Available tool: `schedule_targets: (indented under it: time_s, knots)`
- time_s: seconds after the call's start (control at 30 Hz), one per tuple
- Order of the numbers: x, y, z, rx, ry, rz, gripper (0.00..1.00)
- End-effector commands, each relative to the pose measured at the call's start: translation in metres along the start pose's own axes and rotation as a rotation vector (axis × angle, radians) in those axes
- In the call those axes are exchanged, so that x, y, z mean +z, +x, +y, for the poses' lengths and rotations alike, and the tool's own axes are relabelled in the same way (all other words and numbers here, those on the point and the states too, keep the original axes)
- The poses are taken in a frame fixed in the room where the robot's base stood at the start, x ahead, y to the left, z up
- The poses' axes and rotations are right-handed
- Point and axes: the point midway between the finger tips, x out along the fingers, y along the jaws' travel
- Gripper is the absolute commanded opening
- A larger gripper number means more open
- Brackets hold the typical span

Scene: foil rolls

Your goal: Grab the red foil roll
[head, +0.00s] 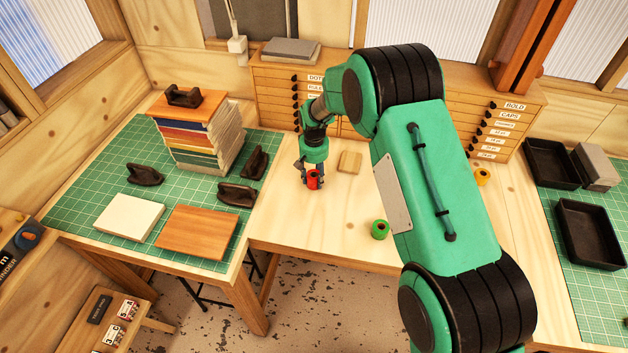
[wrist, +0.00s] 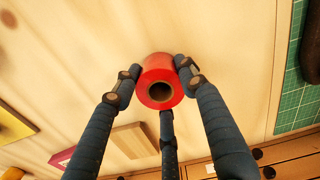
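The red foil roll (head: 313,180) is at the wooden table's middle, below my arm's end in the head view. In the wrist view the red roll (wrist: 158,78) shows its round end with a dark hole toward the camera. My gripper (head: 311,177) has its fingers around the roll. In the wrist view two fingertips of my gripper (wrist: 160,72) press against its left and right sides, and a third finger is at its lower edge. I cannot tell whether the roll still touches the table.
A green roll (head: 380,229) stands near the table's front edge and a yellow roll (head: 482,177) farther right. A small wooden block (head: 350,162) lies right of my gripper. A book stack (head: 190,138) and dark-handled tools stand on the left green mat. Drawers (head: 275,98) line the back.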

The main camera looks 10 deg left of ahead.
Motion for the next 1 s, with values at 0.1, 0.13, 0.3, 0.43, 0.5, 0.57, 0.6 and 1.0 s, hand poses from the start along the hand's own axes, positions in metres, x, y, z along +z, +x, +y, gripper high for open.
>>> schedule_targets:
  time_s: [0.1, 0.13, 0.3, 0.43, 0.5, 0.57, 0.6, 1.0]
  knots:
    - [0.0, 0.0, 0.0, 0.0, 0.0, 0.001, 0.11]
    - [0.0, 0.0, 0.0, 0.0, 0.0, 0.001, 0.11]
    - [0.0, -0.001, 0.0, 0.0, 0.0, 0.001, 0.11]
    - [-0.001, -0.003, 0.0, 0.0, 0.0, 0.001, 0.11]
    - [-0.001, -0.007, 0.0, 0.0, 0.0, 0.002, 0.11]
    - [-0.001, -0.011, 0.0, 0.0, 0.0, 0.003, 0.11]
    - [-0.001, -0.014, 0.0, 0.0, 0.0, 0.003, 0.11]
    - [0.028, -0.039, 0.003, 0.0, 0.0, 0.0, 0.11]
